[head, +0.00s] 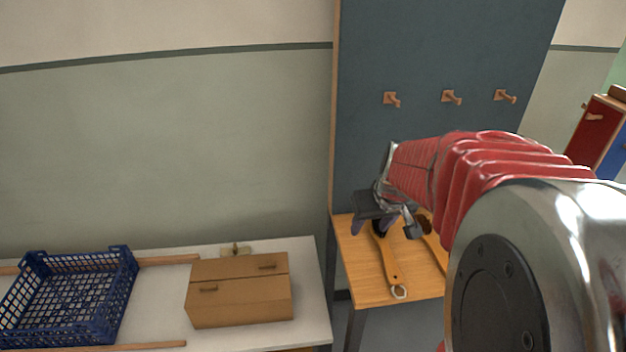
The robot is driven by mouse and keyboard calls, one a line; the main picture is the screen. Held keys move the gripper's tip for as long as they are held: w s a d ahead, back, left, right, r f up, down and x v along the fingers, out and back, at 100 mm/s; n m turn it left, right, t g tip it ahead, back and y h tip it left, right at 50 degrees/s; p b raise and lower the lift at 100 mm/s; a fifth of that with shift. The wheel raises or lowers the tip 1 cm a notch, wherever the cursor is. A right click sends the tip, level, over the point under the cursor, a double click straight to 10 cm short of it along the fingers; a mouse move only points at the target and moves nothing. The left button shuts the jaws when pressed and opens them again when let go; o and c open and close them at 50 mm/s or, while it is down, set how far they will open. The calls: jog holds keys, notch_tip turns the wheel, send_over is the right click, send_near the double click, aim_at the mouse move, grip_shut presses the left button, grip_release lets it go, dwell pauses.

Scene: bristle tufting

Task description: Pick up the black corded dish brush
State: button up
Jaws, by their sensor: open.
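A dish brush (388,262) with an orange-brown wooden handle lies on the small wooden table. A pale cord loop is at its near end. Its black head is at the far end, partly hidden by my gripper. My gripper (384,228) is open, its fingers pointing down, one on either side of the brush's head end in the picture. I cannot tell whether they touch the brush or how high they are. A second brush (425,225) with a dark brown head lies to the right, partly hidden by my arm.
The wooden table (358,268) stands against a blue panel with several wooden pegs (452,97). At left, a white table (313,290) holds a blue crate (120,290) and a cardboard box (240,301). My red-sleeved arm hides the wooden table's right part.

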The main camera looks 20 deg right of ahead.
jog(key=d+f+m, duration=0.1)
jog(key=d+f, duration=0.4)
jog(key=d, duration=0.4)
jog(key=shift+d, duration=0.25)
send_near(385, 247)
jog(key=shift+x, duration=1.25)
jog(key=shift+a+f, duration=0.1)
jog(key=shift+a, duration=0.05)
jog(key=shift+x, duration=2.55)
jog(key=shift+c, duration=0.4)
jog(key=c, duration=1.1)
